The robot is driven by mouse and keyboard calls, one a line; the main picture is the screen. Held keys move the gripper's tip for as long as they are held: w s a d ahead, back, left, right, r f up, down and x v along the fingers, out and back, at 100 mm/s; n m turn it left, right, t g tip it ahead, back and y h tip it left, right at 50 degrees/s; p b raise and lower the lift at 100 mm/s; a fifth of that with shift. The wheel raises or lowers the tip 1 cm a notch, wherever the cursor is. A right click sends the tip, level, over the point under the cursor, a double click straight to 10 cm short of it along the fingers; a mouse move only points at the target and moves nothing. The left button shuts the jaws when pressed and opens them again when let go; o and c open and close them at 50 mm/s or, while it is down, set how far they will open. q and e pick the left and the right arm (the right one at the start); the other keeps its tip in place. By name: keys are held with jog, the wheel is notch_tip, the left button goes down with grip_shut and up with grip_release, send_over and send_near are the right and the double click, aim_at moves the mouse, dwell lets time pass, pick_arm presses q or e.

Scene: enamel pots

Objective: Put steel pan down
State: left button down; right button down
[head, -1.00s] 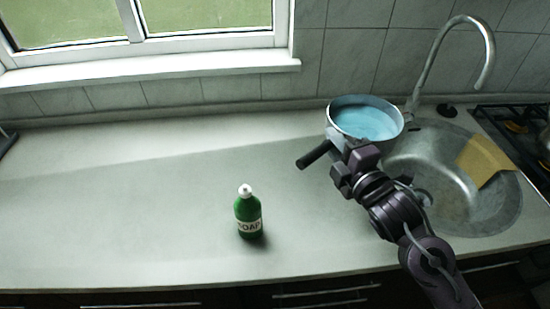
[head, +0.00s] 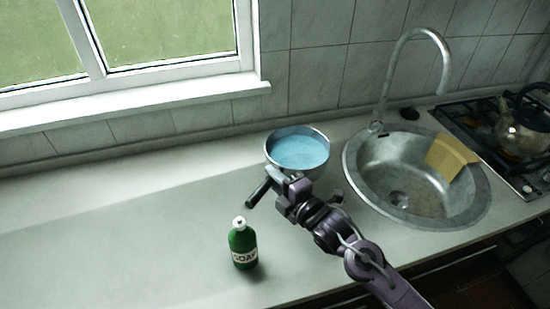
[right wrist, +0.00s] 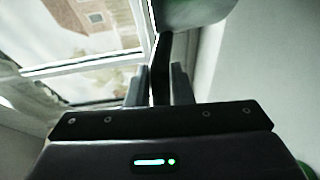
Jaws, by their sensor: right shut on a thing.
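The steel pan (head: 322,165) is upright, with a light blue inside, at the back of the counter left of the sink. My right gripper (head: 280,189) is shut on the pan's black handle (head: 258,192), which points toward the front left. In the right wrist view the handle (right wrist: 161,70) stands between the two fingers (right wrist: 160,88), and part of the pan (right wrist: 190,12) shows at the top. I cannot tell whether the pan's base touches the counter; the arm hides part of it. My left gripper is not in view.
A green soap bottle (head: 242,247) stands on the counter (head: 130,240) in front of the handle. The round sink (head: 372,200) with a tall tap (head: 384,88) and yellow cloth (head: 450,155) is to the right, then a hob with a kettle (head: 522,125). The counter's left is clear.

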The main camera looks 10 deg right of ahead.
notch_tip(320, 180, down, 8)
jog(key=shift+w+f+p, duration=0.1)
jog(key=shift+f+p, duration=0.1)
jog(key=shift+p, duration=0.25)
jog(key=shift+f, duration=0.25)
jog(key=c, duration=1.6)
grip_release()
jog(key=shift+f, duration=0.3)
jog(key=o, duration=0.3)
jog(key=shift+s, duration=0.2)
jog(key=shift+r, duration=0.1)
jog(key=b+v, duration=0.2)
jog(key=v, duration=0.8)
jog(key=shift+s+d, duration=0.15)
jog(key=shift+s, duration=0.2)
jog(key=shift+s+d, duration=0.25)
jog(key=shift+s, duration=0.3)
